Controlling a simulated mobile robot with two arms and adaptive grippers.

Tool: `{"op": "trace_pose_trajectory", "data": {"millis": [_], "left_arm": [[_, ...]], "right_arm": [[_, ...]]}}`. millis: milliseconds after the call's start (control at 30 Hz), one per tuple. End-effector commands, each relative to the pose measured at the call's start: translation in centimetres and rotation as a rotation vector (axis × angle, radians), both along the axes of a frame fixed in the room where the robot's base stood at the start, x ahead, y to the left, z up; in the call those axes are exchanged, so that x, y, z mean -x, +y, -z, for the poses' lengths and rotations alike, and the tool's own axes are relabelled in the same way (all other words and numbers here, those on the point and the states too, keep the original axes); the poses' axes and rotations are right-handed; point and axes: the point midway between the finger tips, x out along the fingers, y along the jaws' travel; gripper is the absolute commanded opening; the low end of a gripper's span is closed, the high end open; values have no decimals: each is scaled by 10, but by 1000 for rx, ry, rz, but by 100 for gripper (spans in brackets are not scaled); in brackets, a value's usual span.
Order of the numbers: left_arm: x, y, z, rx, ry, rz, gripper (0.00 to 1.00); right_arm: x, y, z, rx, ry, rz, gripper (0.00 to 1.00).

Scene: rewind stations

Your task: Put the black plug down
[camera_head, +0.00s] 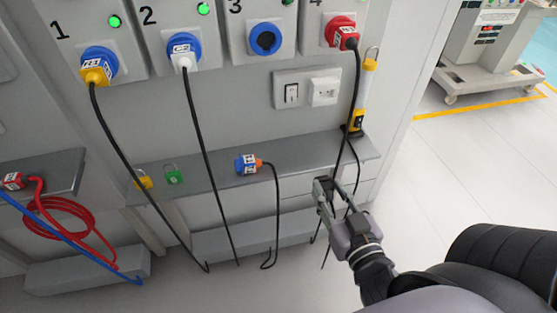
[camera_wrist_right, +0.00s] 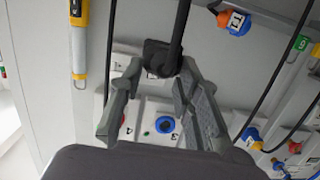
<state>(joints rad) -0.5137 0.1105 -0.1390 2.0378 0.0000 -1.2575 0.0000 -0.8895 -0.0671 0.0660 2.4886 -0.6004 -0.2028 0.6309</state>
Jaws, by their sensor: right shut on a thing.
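The black plug (camera_wrist_right: 158,58) sits between the fingertips of my right gripper (camera_head: 324,184), which is shut on it. A thick black cable (camera_wrist_right: 180,22) runs from the plug to the top of the wrist view. In the head view my gripper mostly hides the plug. The gripper is in front of the right part of the grey ledge (camera_head: 210,174), a little below its top in the picture. I cannot tell its exact distance from the ledge. My left gripper is not in view.
A blue-and-orange plug (camera_head: 247,163), a green padlock (camera_head: 173,175) and a yellow padlock (camera_head: 144,180) are on the ledge. Cables hang from sockets 1, 2 and 4, one close to my gripper.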

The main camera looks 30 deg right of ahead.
Motion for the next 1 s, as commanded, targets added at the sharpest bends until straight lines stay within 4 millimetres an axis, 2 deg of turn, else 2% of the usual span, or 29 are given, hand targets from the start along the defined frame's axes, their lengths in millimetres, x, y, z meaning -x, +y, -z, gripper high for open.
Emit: {"op": "trace_pose_trajectory", "data": {"millis": [33, 400, 733, 767, 800, 900, 1000], "left_arm": [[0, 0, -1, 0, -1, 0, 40], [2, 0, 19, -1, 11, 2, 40], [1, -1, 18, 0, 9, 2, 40], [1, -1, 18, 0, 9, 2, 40], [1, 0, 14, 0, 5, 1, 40], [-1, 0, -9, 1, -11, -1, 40], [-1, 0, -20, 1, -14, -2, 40]], "right_arm": [[-12, -2, -4, 5, -9, -5, 0], [-100, -24, -5, 8, -8, -2, 0], [-175, -42, -4, 5, -5, -1, 0], [-181, -44, -4, 5, -5, 0, 0], [-176, -42, 9, 2, 2, 0, 0], [-175, -42, 20, 2, 1, 0, 0], [-175, -42, 27, 1, 0, 0, 0]]}}
